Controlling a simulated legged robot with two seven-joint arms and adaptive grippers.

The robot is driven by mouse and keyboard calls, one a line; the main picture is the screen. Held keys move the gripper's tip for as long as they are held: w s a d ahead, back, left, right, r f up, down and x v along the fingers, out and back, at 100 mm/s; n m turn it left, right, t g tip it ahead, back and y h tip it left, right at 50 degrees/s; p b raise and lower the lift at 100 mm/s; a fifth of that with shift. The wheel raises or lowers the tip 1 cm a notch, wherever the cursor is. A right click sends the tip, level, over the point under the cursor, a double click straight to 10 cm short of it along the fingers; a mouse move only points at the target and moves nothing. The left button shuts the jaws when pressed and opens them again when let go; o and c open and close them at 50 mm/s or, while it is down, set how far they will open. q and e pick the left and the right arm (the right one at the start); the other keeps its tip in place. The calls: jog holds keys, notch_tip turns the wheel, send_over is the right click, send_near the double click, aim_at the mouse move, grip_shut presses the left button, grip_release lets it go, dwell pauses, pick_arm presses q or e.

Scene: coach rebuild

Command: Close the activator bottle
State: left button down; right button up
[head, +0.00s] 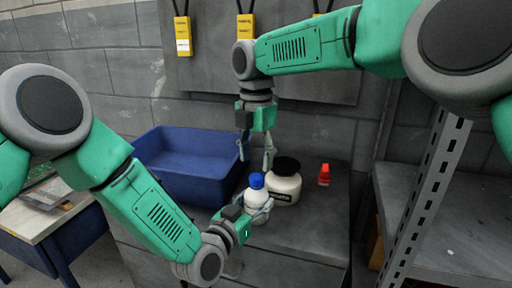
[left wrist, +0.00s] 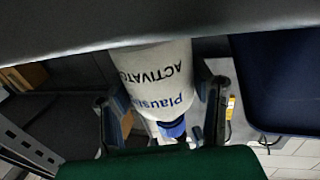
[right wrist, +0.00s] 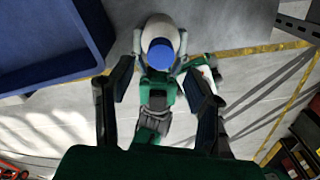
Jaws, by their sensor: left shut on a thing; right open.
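The activator bottle (head: 253,198) is white and upright in the head view, with a blue cap (head: 257,181) on its top. I cannot tell whether the cap is tight. My left gripper (head: 254,212) is shut around the bottle's body. In the left wrist view the bottle (left wrist: 150,75) shows its "ACTIVATOR" lettering between the fingers, with the blue cap (left wrist: 172,128) below. My right gripper (head: 257,160) is open, pointing down above the cap. In the right wrist view the blue cap (right wrist: 160,53) lies beyond and between the open fingers, apart from them.
A white jar with a black lid (head: 286,185) stands just right of the bottle. A small red bottle (head: 324,175) is further right on the grey bench (head: 325,225). A blue bin (head: 180,182) is on the left. A metal shelf (head: 440,200) stands at the right.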

aim_at(256, 176)
jog(key=shift+f, duration=2.6)
grip_shut()
jog(key=m, duration=0.4)
jog(key=shift+m, duration=0.4)
jog(key=m, duration=1.2)
jog(key=shift+a, duration=0.15)
jog(key=shift+o, duration=0.5)
grip_release()
